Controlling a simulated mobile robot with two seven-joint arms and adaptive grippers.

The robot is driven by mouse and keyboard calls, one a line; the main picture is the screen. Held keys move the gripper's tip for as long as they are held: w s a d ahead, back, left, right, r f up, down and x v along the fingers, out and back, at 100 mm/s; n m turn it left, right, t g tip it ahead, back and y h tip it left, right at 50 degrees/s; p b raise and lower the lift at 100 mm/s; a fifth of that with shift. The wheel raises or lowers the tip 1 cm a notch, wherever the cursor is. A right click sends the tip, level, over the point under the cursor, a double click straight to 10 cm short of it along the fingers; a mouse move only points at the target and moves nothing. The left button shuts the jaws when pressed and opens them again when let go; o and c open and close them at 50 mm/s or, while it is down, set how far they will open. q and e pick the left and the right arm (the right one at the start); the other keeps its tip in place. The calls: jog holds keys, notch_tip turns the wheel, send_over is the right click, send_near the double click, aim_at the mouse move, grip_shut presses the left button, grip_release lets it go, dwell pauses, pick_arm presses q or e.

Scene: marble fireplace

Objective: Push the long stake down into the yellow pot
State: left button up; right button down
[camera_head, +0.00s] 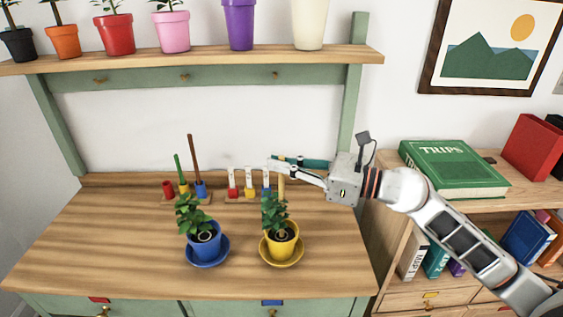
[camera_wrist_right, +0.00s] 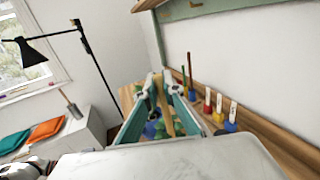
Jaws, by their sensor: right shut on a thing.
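The yellow pot (camera_head: 283,247) stands on a yellow saucer (camera_head: 264,259) at the front right of the wooden bench, with a leafy plant (camera_head: 272,214) in it. My right gripper (camera_head: 276,168) is above and behind this plant, shut on a tan stake (camera_head: 282,187). The stake also shows between the fingers in the right wrist view (camera_wrist_right: 165,108). Its lower part goes behind the leaves in the head view, so I cannot tell whether its tip touches the soil. A long brown stake (camera_head: 193,158) and a shorter green stake (camera_head: 179,168) stand in a coloured holder at the back. My left gripper is not in view.
A blue pot (camera_head: 205,247) with a plant stands on a blue saucer left of the yellow one. White tags (camera_head: 249,177) stand in coloured bases behind. A shelf of pots (camera_head: 240,25) hangs above. The bench front (camera_head: 110,265) is clear. A green book (camera_head: 455,168) lies at right.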

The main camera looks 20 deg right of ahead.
jog(key=shift+f, duration=0.1)
jog(key=c, duration=2.1)
grip_release()
jog(key=shift+d, duration=0.1)
jog(key=v, duration=1.2)
